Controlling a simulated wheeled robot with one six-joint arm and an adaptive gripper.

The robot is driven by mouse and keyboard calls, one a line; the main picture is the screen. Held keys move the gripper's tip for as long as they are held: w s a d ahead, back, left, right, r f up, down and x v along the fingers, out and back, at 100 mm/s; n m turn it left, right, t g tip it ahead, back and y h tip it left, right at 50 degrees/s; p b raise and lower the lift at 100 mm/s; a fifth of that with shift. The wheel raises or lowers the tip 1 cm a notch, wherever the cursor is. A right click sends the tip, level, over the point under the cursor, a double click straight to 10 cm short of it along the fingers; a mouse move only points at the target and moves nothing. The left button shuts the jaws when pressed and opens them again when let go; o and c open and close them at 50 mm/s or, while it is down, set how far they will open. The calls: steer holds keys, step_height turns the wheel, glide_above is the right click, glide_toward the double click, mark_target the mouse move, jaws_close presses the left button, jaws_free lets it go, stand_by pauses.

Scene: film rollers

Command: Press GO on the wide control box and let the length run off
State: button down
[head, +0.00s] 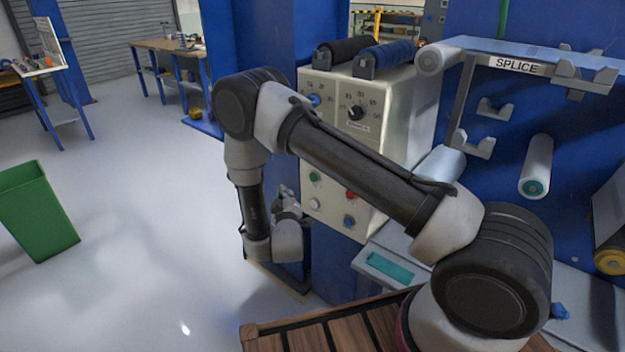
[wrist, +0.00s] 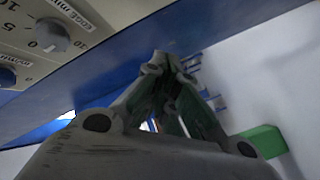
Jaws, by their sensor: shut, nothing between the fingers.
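The wide control box (head: 405,130) is cream-coloured and stands at the centre in the head view, with dials on its upper face. Its lower face has a green button (head: 314,177), a red button (head: 351,195), a white button (head: 314,204) and a blue knob (head: 349,221). I cannot read which one is marked GO. My gripper (head: 281,192) is shut and empty, just left of the box's lower buttons. In the wrist view its fingertips (wrist: 167,63) are together. Part of the box's face, with a grey dial (wrist: 50,36), shows there at the upper left, apart from the fingers.
My arm crosses in front of the box. A black roller (head: 345,50) and a blue roller (head: 390,52) lie on the box. A SPLICE frame (head: 520,66) and white roll (head: 537,165) are at right. A green bin (head: 38,212) stands left; the floor between is clear.

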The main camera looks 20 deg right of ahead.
steer(key=shift+d, duration=0.1)
stand_by(0.3)
steer(key=w+d, duration=0.5)
steer(key=d, duration=0.2)
stand_by(0.3)
steer(key=shift+w, duration=0.15)
stand_by(1.2)
steer(key=shift+w+d, duration=0.2)
steer(key=shift+d, duration=0.1)
steer(key=shift+w+d, duration=0.25)
steer(key=shift+d, duration=0.1)
stand_by(0.9)
steer(key=shift+a, duration=0.1)
steer(key=shift+s+a, duration=0.5)
steer(key=shift+a, duration=0.05)
steer(key=shift+a, duration=0.1)
